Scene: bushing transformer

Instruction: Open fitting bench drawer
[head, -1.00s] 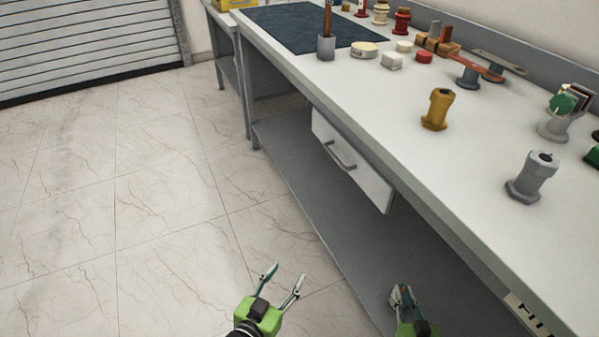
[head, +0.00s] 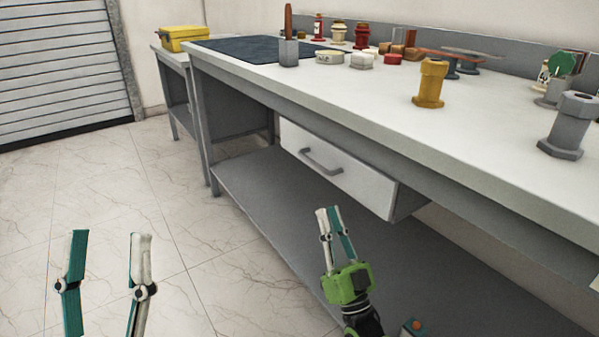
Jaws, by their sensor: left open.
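The fitting bench (head: 480,135) runs from the back left to the right, with a pale top and a grey frame. Its drawer (head: 360,187) hangs under the top, with a white front and a grey bar handle (head: 321,161). The drawer looks shut. My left gripper (head: 110,234) is at the lower left over the floor, fingers wide apart and empty, well away from the handle. My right gripper (head: 328,209) points up below the drawer front, in front of the lower shelf. Its fingers look close together from this angle, and nothing shows between them. Neither gripper touches the handle.
A lower grey shelf (head: 262,205) runs under the drawer. A yellow bushing part (head: 431,84) and a grey one (head: 570,125) stand on the bench top, with several small parts behind. A yellow box (head: 185,39) sits on a table at the back. The floor at left is clear.

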